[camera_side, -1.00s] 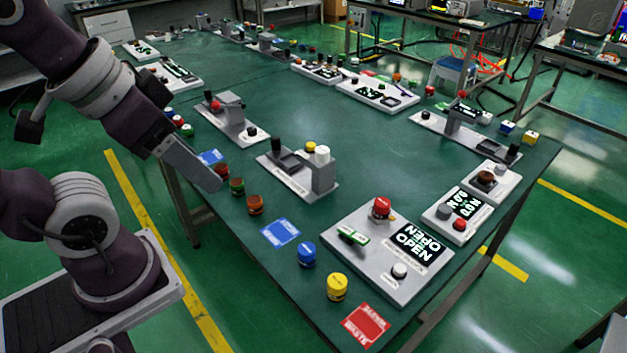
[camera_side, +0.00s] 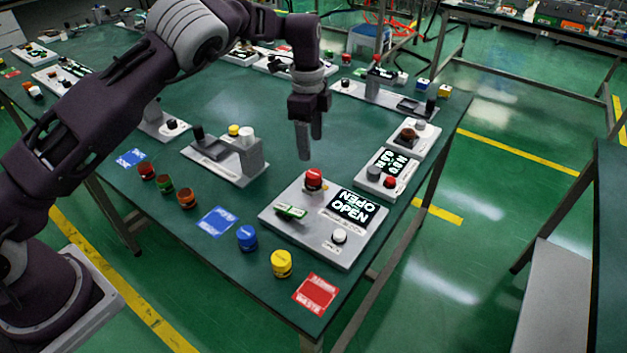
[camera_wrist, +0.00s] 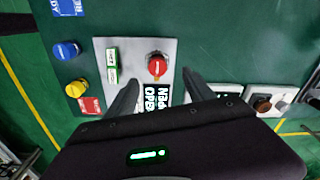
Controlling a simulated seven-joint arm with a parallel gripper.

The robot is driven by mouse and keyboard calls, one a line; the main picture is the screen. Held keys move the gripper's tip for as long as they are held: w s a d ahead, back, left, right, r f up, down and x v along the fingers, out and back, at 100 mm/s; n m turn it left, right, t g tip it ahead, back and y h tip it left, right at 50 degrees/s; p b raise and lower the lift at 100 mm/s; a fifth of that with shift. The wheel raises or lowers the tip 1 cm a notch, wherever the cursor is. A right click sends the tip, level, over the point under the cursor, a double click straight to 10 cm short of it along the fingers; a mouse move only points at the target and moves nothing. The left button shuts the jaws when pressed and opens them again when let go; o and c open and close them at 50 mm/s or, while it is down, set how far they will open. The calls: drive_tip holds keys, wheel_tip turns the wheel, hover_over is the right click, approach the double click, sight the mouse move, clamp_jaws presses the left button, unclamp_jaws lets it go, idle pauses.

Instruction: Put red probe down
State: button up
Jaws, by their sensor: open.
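A red round-topped piece (camera_side: 313,180), which looks like the red probe, stands upright on a grey station plate (camera_side: 275,215) marked OPEN. It also shows in the wrist view (camera_wrist: 157,67), ahead of and between my two fingers. My gripper (camera_side: 309,148) points down just above the red piece, with its fingers apart and nothing between them. In the wrist view my gripper (camera_wrist: 160,80) is open. No contact between the fingers and the red piece is visible.
A blue jar (camera_side: 247,238), a yellow jar (camera_side: 281,263) and a red WASTE card (camera_side: 316,293) lie in front of the plate. A blue card (camera_side: 217,221) is to the left. A grey station with a raised block (camera_side: 249,158) stands left of my gripper.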

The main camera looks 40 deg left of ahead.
sight(314, 173)
drive_tip(key=shift+m, duration=0.6)
drive_tip(key=f, duration=0.6)
drive_tip(key=d+f, duration=0.1)
drive_tip(key=f, duration=0.3)
drive_tip(key=shift+s, duration=0.15)
clamp_jaws()
